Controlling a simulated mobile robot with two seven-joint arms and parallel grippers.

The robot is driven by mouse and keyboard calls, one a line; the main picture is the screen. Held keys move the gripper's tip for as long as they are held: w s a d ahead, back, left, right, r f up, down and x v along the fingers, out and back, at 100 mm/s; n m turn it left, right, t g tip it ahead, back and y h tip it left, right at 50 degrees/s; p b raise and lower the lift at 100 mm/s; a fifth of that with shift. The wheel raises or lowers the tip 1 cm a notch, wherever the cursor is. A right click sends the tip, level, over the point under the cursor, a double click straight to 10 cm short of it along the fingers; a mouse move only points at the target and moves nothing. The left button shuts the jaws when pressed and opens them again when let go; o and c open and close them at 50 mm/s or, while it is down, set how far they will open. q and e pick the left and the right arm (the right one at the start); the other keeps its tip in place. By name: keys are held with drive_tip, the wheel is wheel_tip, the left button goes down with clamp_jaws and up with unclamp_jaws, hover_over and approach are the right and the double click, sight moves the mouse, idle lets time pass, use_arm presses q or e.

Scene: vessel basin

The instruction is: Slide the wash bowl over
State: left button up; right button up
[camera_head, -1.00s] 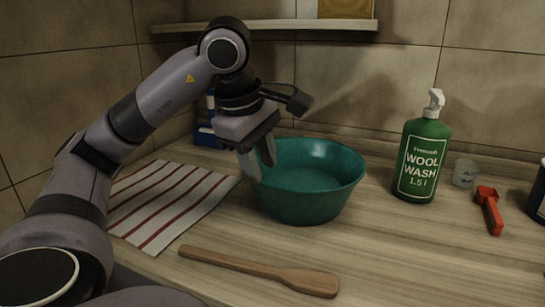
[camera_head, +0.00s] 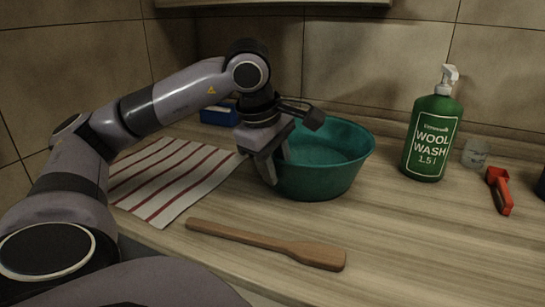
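The wash bowl (camera_head: 325,180) is a teal round basin standing upright on the wooden counter, in the middle of the head view. It looks empty. My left gripper (camera_head: 279,168) points down at the bowl's left rim. One finger is in front of the outer left wall and the other is at the rim's inner side, partly hidden. A gap shows between the fingers, so the gripper looks open around the rim. Whether either finger touches the bowl is not clear. My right gripper is not in view.
A striped cloth (camera_head: 172,182) lies left of the bowl and a wooden spatula (camera_head: 268,243) in front. A green wool wash bottle (camera_head: 432,138), a small clear cup (camera_head: 475,154) and a red scoop (camera_head: 499,190) stand or lie right. Bare counter separates bowl and bottle.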

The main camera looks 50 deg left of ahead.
use_arm(q)
clamp_jaws()
idle(1.4)
